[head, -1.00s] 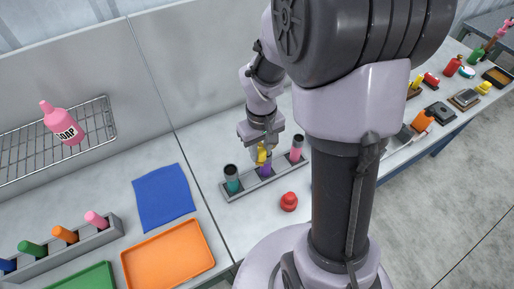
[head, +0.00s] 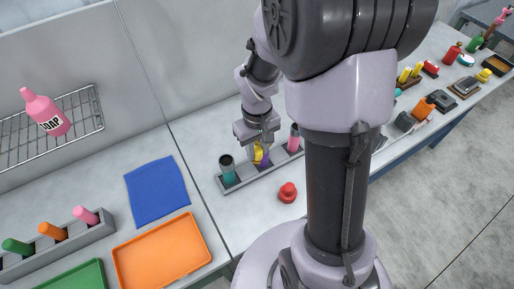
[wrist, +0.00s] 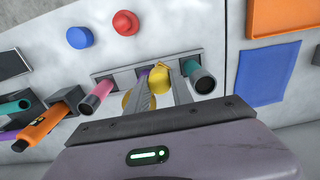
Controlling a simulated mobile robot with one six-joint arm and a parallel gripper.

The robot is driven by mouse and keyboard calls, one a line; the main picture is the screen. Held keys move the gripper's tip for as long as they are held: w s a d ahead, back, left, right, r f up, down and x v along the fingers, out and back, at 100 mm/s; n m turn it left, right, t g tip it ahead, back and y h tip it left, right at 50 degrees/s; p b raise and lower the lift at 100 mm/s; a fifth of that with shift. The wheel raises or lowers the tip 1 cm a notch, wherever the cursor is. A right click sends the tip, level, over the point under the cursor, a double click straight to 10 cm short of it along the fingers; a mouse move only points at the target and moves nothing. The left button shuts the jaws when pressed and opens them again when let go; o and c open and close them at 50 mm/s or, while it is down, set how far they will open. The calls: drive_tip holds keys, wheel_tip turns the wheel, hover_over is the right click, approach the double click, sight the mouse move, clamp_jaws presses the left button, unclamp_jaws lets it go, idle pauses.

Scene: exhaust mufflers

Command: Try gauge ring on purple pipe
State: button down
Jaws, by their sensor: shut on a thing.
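My gripper (head: 259,146) is shut on the yellow gauge ring (head: 258,153), low over the middle of a grey rack. In the wrist view the ring (wrist: 161,75) shows in parts beside and between my fingers (wrist: 163,85). The purple pipe (head: 265,158) stands in the middle slot, right by the ring. Only a sliver of the pipe (wrist: 143,72) shows in the wrist view; my fingers and the ring hide the rest. I cannot tell whether the ring is around the pipe or just touching beside it.
The rack (head: 242,180) also holds a teal pipe (head: 228,172) at left and a pink pipe (head: 293,141) at right, close to my gripper. A red knobbed piece (head: 288,192) lies in front. A blue cloth (head: 156,190) and orange tray (head: 160,252) are left.

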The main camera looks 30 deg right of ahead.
drive_tip(key=shift+f+b, duration=1.8)
drive_tip(key=shift+f, duration=0.3)
idle(0.4)
idle(1.0)
drive_tip(key=shift+r+p, duration=3.05)
drive_tip(key=shift+r, duration=0.55)
drive_tip(key=shift+s+f, duration=0.1)
drive_tip(key=shift+f, duration=0.05)
